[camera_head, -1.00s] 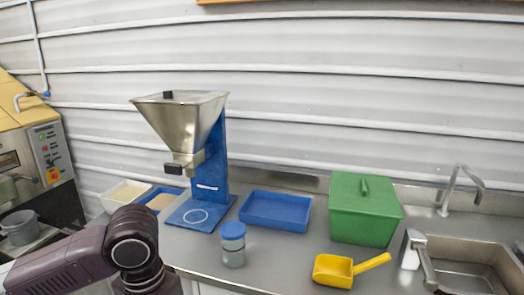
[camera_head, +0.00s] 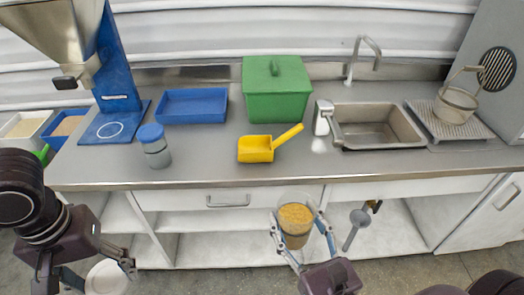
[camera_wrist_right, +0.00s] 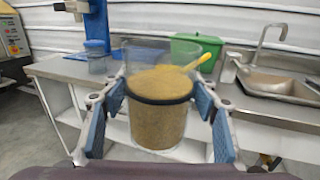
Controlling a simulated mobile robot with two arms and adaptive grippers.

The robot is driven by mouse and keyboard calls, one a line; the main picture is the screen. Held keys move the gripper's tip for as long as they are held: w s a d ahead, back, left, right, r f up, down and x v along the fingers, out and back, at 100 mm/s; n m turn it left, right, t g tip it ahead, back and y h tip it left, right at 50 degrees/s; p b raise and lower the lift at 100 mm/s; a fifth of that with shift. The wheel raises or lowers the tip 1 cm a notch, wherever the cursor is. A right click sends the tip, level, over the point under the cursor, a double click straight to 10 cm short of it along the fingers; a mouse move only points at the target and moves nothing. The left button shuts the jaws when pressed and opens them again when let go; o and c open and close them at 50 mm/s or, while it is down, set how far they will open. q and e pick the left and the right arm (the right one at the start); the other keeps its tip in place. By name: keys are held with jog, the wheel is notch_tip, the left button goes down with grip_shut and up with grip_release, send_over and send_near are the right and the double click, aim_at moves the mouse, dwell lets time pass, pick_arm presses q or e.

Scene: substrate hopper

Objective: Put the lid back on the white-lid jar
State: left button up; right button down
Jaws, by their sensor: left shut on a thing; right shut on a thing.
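A clear open jar (camera_head: 295,236) with yellow-brown grain in it is held upright by my right gripper (camera_head: 298,226), in front of the counter and above the floor. In the right wrist view the jar (camera_wrist_right: 158,125) stands between the blue finger pads, with a dark band around it and no lid on it. My left gripper (camera_head: 103,270), low at the left, is shut on a round white lid (camera_head: 107,281), which is partly hidden by the picture's lower edge and the fingers. The lid is well apart from the jar, to its left.
The steel counter's front edge (camera_head: 200,182) lies behind both grippers. On it are a blue-lidded jar (camera_head: 155,147), blue tray (camera_head: 192,105), yellow scoop (camera_head: 256,149), green box (camera_head: 278,95), hopper (camera_head: 60,40) and sink (camera_head: 375,125). Open air separates my grippers.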

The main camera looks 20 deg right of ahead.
jog(key=w+a+n+g+y, duration=0.2)
jog(key=w+a+n+y, duration=0.1)
jog(key=a, duration=0.4)
jog(key=w+a+r+n+g+y, duration=0.1)
jog(key=w+a+n+g+y, duration=0.1)
jog(key=a+n+y, duration=0.3)
jog(key=shift+w+a+y, duration=0.55)
jog(key=shift+a+y, duration=0.45)
jog(key=shift+y, duration=0.8)
